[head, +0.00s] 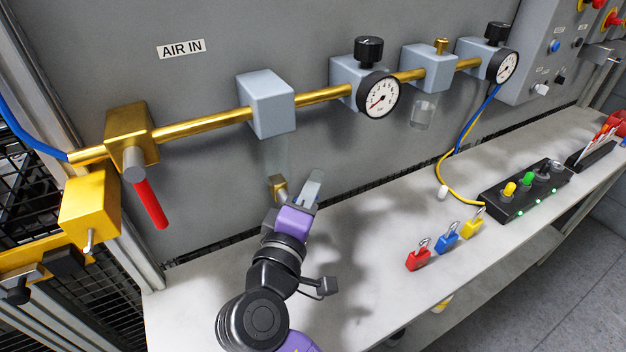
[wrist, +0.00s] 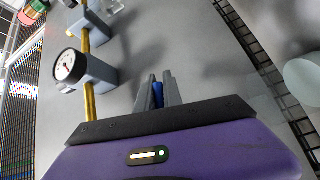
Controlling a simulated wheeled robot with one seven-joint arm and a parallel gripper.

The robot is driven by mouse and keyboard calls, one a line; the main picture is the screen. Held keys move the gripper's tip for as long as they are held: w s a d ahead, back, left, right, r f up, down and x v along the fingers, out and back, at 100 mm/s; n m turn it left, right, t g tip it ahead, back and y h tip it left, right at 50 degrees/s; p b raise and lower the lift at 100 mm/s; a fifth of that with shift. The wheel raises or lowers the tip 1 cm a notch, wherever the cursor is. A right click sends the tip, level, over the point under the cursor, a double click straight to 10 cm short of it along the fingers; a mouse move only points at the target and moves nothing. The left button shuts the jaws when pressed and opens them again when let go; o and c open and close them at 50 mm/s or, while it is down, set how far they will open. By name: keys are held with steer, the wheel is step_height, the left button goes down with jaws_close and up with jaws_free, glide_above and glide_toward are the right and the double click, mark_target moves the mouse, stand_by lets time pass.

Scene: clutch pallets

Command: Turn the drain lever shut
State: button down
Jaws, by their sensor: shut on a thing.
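My gripper (head: 314,184) is at the brass drain fitting (head: 278,187) under the clear bowl (head: 275,154) of the first grey block on the air line. In the wrist view my gripper (wrist: 158,82) has its two grey fingers close together with the blue drain lever (wrist: 158,95) between them. The fingers are shut on this lever. In the head view the lever is hidden by the fingers, so its angle against the fitting cannot be told.
The brass pipe (head: 323,95) with pressure gauges (head: 380,95) runs above my gripper. A red-handled valve (head: 148,202) hangs to the left. The bench between is clear.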

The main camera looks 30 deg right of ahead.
steer(key=shift+a+f+m+g+y+p, duration=0.75)
steer(key=shift+m+y+p, duration=0.65)
steer(key=shift+y+p, duration=0.45)
steer(key=shift+a+f+m+g+y+p, duration=0.6)
steer(key=shift+a+f+m+y+p, duration=0.4)
steer(key=shift+m+y+p, duration=0.65)
steer(key=shift+a+f+m+g+y+p, duration=0.75)
steer(key=shift+m+y+p, duration=0.4)
steer(key=shift+y+p, duration=0.9)
steer(key=shift+a+f+y, duration=0.15)
steer(key=shift+y, duration=0.1)
steer(key=c, duration=1.5)
jaws_free()
steer(key=d+b+v, duration=0.1)
steer(key=v, duration=0.6)
steer(key=shift+s+a+r, duration=0.25)
steer(key=shift+s+a, duration=0.1)
steer(key=shift+a, duration=0.15)
